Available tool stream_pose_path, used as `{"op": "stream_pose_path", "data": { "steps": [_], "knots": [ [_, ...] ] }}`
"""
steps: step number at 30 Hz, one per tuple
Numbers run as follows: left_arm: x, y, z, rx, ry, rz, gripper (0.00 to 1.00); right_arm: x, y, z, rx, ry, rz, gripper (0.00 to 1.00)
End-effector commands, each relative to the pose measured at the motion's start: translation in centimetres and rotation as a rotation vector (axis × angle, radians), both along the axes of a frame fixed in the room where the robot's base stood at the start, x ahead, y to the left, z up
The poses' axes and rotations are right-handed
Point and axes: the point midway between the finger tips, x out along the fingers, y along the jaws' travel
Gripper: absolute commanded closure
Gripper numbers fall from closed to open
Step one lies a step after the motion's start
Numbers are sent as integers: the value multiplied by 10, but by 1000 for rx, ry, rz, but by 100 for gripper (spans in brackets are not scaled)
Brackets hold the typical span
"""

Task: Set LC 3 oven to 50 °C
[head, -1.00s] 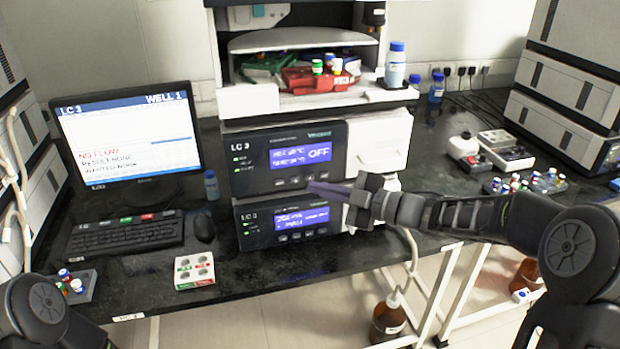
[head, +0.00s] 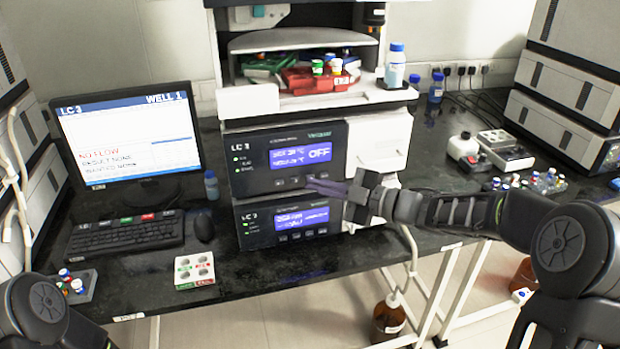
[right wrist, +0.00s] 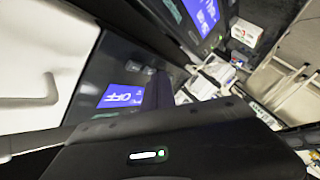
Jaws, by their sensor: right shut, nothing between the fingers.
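The LC 3 oven panel (head: 250,165) is the upper dark front in the middle of the head view. Its blue display (head: 301,155) has two lines too blurred to read and a large OFF. A row of small buttons (head: 290,182) sits below the display. My right gripper (head: 318,187) is shut and empty, its fingertips at the right part of that button row; whether they touch cannot be told. In the right wrist view the OFF display (right wrist: 122,96) shows beside the fingers. My left gripper is out of view.
A second LC 3 unit (head: 258,228) with its own display stands directly below. A monitor (head: 130,140) reading NO FLOW, a keyboard (head: 125,232) and a mouse (head: 202,228) are to the left. Bottles (head: 395,68) and trays stand above.

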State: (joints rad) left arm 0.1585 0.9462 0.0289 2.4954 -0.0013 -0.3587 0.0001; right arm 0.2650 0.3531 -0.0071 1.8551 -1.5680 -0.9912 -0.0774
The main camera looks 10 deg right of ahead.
Motion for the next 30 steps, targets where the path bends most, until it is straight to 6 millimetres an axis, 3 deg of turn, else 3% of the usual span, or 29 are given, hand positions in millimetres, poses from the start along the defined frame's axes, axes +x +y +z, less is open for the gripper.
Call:
{"op": "stream_pose_path", "data": {
  "steps": [21,30],
  "knots": [
    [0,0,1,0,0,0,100,5,0,0,0,0,0,100],
    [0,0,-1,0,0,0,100,-5,0,-1,0,1,-1,100]
  ]
}}
